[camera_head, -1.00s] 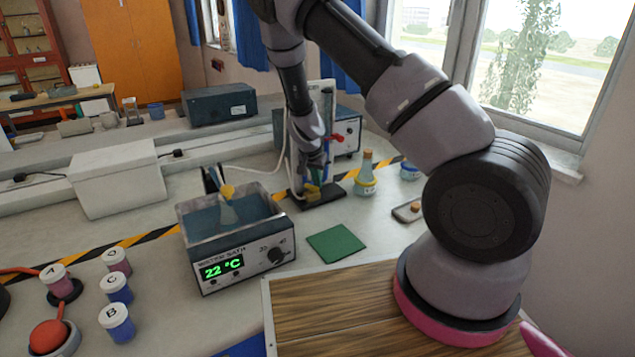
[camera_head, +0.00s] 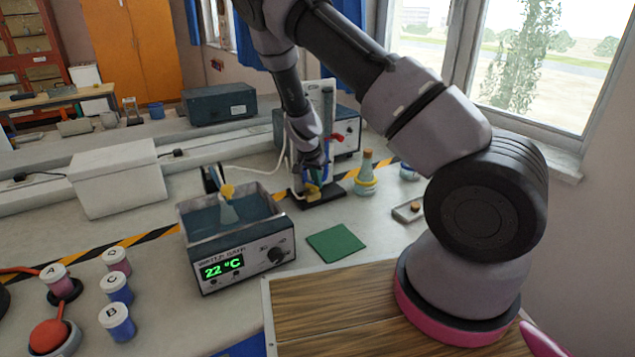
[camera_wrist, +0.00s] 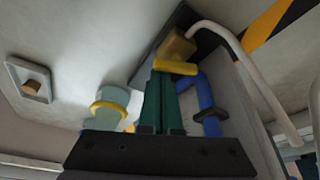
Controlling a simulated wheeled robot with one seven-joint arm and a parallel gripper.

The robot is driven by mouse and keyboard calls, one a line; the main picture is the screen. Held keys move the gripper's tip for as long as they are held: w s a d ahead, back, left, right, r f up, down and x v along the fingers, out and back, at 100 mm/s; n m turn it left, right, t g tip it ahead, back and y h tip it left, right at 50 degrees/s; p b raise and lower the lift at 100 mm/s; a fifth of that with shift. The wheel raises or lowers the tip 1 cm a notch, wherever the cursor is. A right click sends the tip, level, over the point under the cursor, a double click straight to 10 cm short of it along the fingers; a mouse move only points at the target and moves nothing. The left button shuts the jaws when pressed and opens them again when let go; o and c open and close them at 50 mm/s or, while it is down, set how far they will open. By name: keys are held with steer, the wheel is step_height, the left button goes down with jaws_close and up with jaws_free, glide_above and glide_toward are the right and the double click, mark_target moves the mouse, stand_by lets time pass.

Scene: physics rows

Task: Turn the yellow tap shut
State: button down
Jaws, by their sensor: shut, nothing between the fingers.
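The yellow tap (camera_wrist: 176,68) is at the tips of my gripper in the wrist view, joined to a yellow block. My gripper (camera_wrist: 163,78) has green fingers closed together with nothing between them. The fingertips are right at the tap's lever and seem to touch it. The tap's exact angle is hard to judge. In the head view the tap (camera_head: 313,190) is a small yellow patch low on the stand, below my gripper (camera_head: 313,178), partly hidden by my arm.
A yellow-ringed flask (camera_head: 365,176) stands right of the stand. The water bath (camera_head: 237,240) stands in front to the left. A green mat (camera_head: 335,242) lies clear.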

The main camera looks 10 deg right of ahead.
steer(key=shift+s+a+m, duration=0.1)
steer(key=shift+m, duration=0.6)
steer(key=shift+s, duration=0.1)
stand_by(1.5)
stand_by(0.5)
